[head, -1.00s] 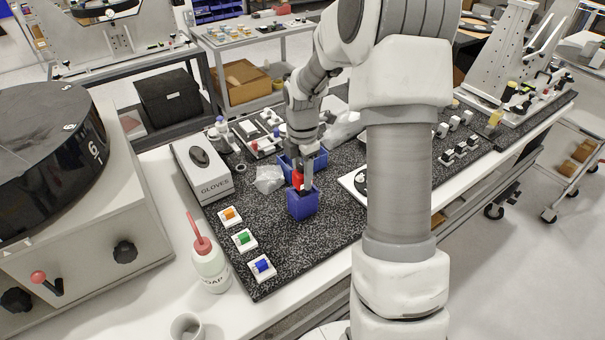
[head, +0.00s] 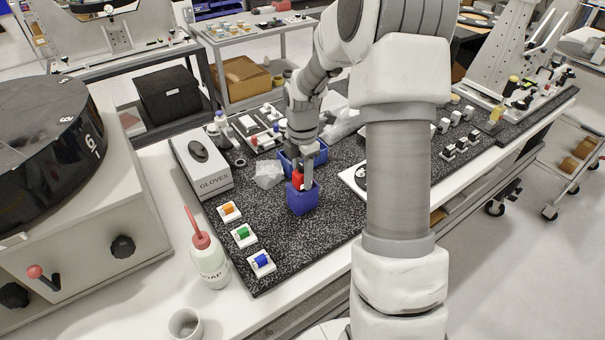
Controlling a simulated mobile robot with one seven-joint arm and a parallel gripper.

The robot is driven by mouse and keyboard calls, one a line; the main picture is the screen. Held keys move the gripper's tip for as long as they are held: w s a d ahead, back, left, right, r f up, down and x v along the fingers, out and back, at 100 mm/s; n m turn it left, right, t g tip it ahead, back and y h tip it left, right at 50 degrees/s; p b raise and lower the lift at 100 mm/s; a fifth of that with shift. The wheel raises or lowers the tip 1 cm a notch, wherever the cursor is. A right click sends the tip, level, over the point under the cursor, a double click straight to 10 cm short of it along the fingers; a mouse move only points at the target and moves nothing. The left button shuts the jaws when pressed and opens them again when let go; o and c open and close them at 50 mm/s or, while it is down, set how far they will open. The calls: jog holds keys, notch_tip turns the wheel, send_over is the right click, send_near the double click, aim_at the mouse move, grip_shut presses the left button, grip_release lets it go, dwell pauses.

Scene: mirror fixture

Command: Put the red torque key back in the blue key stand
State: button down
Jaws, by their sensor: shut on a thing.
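The red torque key (head: 297,178) is between the fingers of my gripper (head: 302,181), which is shut on it. The key is at the top of a blue box-shaped holder (head: 303,201), which looks like the blue key stand, on the speckled dark mat. The key's lower part is hidden behind or inside the blue stand's front wall; I cannot tell how deep it sits. Another blue bin (head: 318,158) stands just behind, partly hidden by my gripper.
Small blocks with orange (head: 229,210), green (head: 243,234) and blue (head: 261,262) tops line the mat's left edge. A soap bottle (head: 209,262) stands beside them. The mat in front of the stand is clear.

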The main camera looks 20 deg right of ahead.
jog(key=shift+f, duration=0.1)
jog(key=shift+c, duration=1.8)
grip_release()
notch_tip(320, 180, up, 17)
jog(key=shift+r, duration=0.2)
